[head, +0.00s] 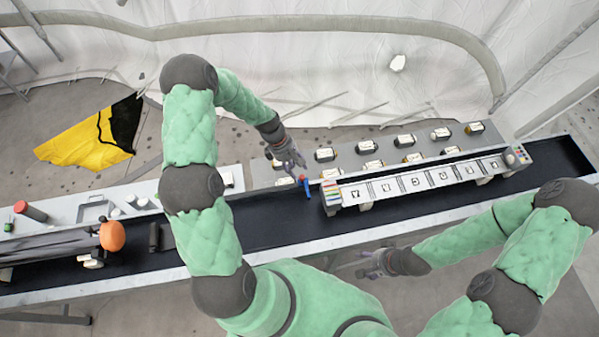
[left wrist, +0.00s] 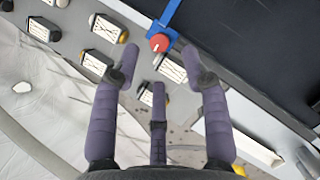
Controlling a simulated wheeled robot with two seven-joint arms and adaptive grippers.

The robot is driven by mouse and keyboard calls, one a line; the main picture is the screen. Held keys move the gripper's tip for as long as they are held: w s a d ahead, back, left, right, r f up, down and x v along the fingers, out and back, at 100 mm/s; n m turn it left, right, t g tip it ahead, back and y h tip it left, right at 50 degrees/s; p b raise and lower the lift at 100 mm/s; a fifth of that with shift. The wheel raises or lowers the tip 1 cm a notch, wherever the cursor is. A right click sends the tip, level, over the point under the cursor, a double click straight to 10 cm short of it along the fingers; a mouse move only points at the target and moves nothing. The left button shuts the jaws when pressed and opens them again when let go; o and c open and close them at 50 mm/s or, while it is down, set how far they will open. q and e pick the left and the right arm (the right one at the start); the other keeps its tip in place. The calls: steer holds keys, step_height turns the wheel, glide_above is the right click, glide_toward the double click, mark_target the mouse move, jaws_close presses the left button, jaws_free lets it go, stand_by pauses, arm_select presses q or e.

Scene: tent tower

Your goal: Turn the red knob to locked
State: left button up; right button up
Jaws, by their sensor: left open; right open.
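The red knob (left wrist: 160,43) shows in the left wrist view, at the end of a blue bracket (left wrist: 178,16), with a pale mark on its face. In the head view the red knob (head: 302,177) sits at the top of the blue bracket (head: 307,189), by the conveyor's far edge. My left gripper (left wrist: 165,70) is open, its fingers spread, with the knob just beyond and between the fingertips; they appear apart from it. In the head view my left gripper (head: 297,170) is just above the knob. My right gripper (head: 368,268) is open and empty, near the conveyor's front side.
The dark conveyor (head: 270,222) runs across the scene. A white panel with pictured squares (head: 425,181) stands on it to the right. Several small labelled boxes (head: 367,147) sit on the grey table behind. An orange ball-shaped thing (head: 112,236) is at the left.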

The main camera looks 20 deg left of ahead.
mark_target(301, 176)
arm_select(q)
steer(key=x, duration=0.4)
steer(key=shift+s, duration=0.1)
steer(key=shift+f, duration=0.2)
steer(key=shift+d, duration=0.1)
jaws_close()
